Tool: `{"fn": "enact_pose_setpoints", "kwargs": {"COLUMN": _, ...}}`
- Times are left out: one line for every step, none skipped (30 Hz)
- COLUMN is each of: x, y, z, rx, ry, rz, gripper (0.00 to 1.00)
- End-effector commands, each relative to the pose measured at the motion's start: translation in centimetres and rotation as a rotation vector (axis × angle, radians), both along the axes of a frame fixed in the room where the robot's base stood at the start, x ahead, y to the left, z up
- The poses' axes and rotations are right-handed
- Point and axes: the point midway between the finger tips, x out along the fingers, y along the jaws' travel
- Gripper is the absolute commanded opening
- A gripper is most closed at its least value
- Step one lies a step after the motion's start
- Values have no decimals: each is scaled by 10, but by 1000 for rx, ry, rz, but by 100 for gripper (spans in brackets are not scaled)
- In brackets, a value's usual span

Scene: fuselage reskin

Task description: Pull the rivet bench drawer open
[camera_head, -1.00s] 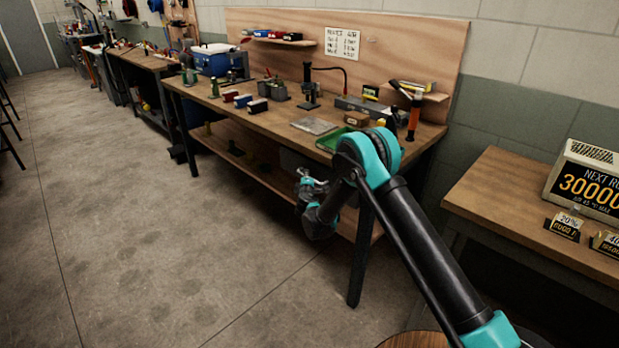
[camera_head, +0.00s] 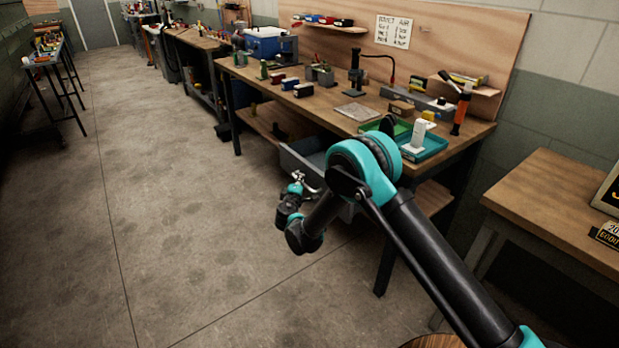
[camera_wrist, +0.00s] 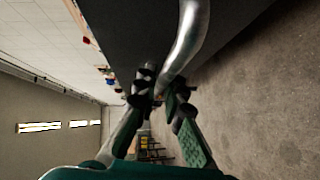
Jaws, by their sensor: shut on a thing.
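The rivet bench (camera_head: 345,115) is a wooden-topped workbench with dark legs. Its grey drawer (camera_head: 291,160) stands out from under the bench top, and part of its inside shows. In the wrist view the dark drawer front (camera_wrist: 125,30) fills the upper middle, with a curved metal handle (camera_wrist: 187,40) across it. My gripper (camera_head: 303,186) is at the drawer's front. In the wrist view my gripper (camera_wrist: 160,98) has its fingers closed around the end of the handle. My arm hides the drawer's right part.
A green tray (camera_head: 385,128) and a teal tray with a white item (camera_head: 419,134) sit near the bench's front edge. A second wooden table (camera_head: 555,200) stands at the right. The concrete floor (camera_head: 190,215) left of the drawer is clear.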

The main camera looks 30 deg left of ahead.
Motion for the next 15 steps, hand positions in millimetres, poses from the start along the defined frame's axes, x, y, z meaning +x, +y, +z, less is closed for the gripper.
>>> {"fn": "enact_pose_setpoints", "kwargs": {"x": -3, "y": 0, "z": -1, "rx": 0, "ry": 1, "rz": -2, "gripper": 0}}
{"fn": "enact_pose_setpoints", "kwargs": {"x": -4, "y": 1, "z": -1, "rx": 0, "ry": 1, "rz": -2, "gripper": 0}}
{"fn": "enact_pose_setpoints", "kwargs": {"x": -5, "y": 1, "z": -1, "rx": 0, "ry": 2, "rz": -3, "gripper": 0}}
{"fn": "enact_pose_setpoints", "kwargs": {"x": -6, "y": 1, "z": -1, "rx": 0, "ry": 2, "rz": -3, "gripper": 0}}
{"fn": "enact_pose_setpoints", "kwargs": {"x": -6, "y": 1, "z": -1, "rx": 0, "ry": 2, "rz": -3, "gripper": 0}}
{"fn": "enact_pose_setpoints", "kwargs": {"x": -6, "y": 1, "z": -1, "rx": 0, "ry": 2, "rz": -4, "gripper": 0}}
{"fn": "enact_pose_setpoints", "kwargs": {"x": -6, "y": 1, "z": -1, "rx": 0, "ry": 2, "rz": -4, "gripper": 0}}
{"fn": "enact_pose_setpoints", "kwargs": {"x": -6, "y": 1, "z": -1, "rx": 0, "ry": 2, "rz": -4, "gripper": 0}}
{"fn": "enact_pose_setpoints", "kwargs": {"x": -6, "y": 1, "z": -1, "rx": 0, "ry": 2, "rz": -4, "gripper": 0}}
{"fn": "enact_pose_setpoints", "kwargs": {"x": -6, "y": 1, "z": -1, "rx": 0, "ry": 2, "rz": -4, "gripper": 0}}
{"fn": "enact_pose_setpoints", "kwargs": {"x": -6, "y": 1, "z": -1, "rx": 0, "ry": 2, "rz": -4, "gripper": 0}}
{"fn": "enact_pose_setpoints", "kwargs": {"x": -6, "y": 1, "z": -1, "rx": 0, "ry": 2, "rz": -4, "gripper": 0}}
{"fn": "enact_pose_setpoints", "kwargs": {"x": -6, "y": 1, "z": -1, "rx": 0, "ry": 2, "rz": -4, "gripper": 0}}
{"fn": "enact_pose_setpoints", "kwargs": {"x": -6, "y": 1, "z": -1, "rx": 0, "ry": 2, "rz": -4, "gripper": 0}}
{"fn": "enact_pose_setpoints", "kwargs": {"x": -6, "y": 1, "z": -1, "rx": 0, "ry": 2, "rz": -4, "gripper": 14}}
